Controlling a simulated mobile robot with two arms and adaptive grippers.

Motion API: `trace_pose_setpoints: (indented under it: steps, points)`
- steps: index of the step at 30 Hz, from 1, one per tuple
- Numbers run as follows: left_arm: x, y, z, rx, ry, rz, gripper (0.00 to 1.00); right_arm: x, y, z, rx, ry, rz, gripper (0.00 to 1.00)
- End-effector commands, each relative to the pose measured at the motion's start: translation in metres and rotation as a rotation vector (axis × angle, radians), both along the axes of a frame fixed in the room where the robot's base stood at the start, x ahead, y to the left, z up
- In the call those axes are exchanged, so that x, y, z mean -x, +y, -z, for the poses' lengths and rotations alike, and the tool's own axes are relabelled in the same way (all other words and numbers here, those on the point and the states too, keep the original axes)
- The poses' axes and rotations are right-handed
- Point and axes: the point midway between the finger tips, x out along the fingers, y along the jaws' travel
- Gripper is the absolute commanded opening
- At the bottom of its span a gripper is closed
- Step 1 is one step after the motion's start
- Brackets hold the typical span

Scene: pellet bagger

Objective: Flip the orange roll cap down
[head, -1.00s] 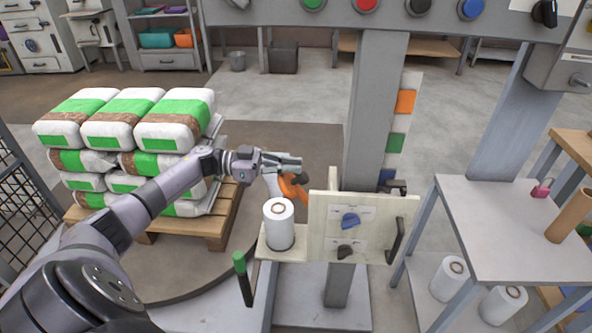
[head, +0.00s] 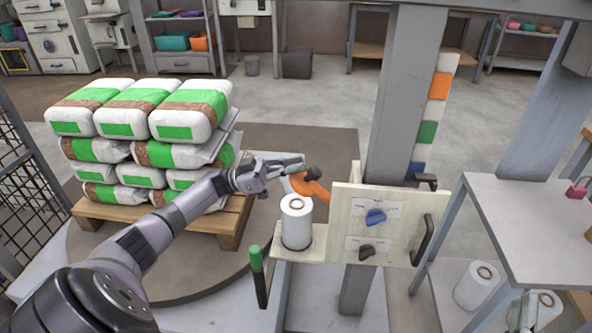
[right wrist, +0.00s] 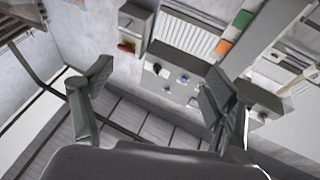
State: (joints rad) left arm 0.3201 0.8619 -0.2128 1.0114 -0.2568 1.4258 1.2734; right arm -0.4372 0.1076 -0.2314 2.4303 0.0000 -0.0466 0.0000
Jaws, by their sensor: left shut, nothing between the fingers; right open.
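The orange roll cap (head: 314,189) shows in the head view just behind the white film roll (head: 296,224). It is tilted, with a dark knob at its upper end, and stands clear of the roll's top. My left gripper (head: 294,163) is shut and empty at the cap's upper left side. Its fingers overlap the cap's upper part in the picture; I cannot tell whether they touch. My right gripper (right wrist: 155,78) is open and empty in the right wrist view, its fingers wide apart.
A cream panel (head: 392,210) with a blue knob and a dark knob stands right of the roll. A green-tipped lever (head: 257,262) is in front. Stacked bags (head: 140,150) lie on a pallet at left. A grey table (head: 535,215) stands at right.

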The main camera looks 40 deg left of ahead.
Motion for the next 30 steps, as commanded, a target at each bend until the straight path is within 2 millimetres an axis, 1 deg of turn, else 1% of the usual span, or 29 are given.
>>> trace_pose_setpoints:
  steps: [1,3,6,9,14,30]
  points:
    - [0.0,0.0,0.003,0.008,-0.005,0.0,0.0,0.003,0.001,-0.006,-0.013,-0.047,-0.003,0.79]
    - [0.001,0.001,0.004,0.018,-0.011,0.001,0.0,0.008,0.001,-0.016,-0.03,-0.104,-0.007,0.79]
    - [0.001,0.002,0.004,0.028,-0.018,-0.001,0.0,0.013,0.001,-0.026,-0.046,-0.163,-0.01,0.79]
    - [0.001,0.003,0.004,0.033,-0.021,0.0,0.0,0.016,0.0,-0.032,-0.054,-0.194,-0.012,0.79]
    - [0.001,0.003,0.004,0.035,-0.022,0.0,0.0,0.018,0.0,-0.034,-0.058,-0.205,-0.012,0.79]
    - [0.002,0.003,0.003,0.034,-0.021,0.0,0.0,0.017,0.0,-0.034,-0.057,-0.201,-0.012,0.79]
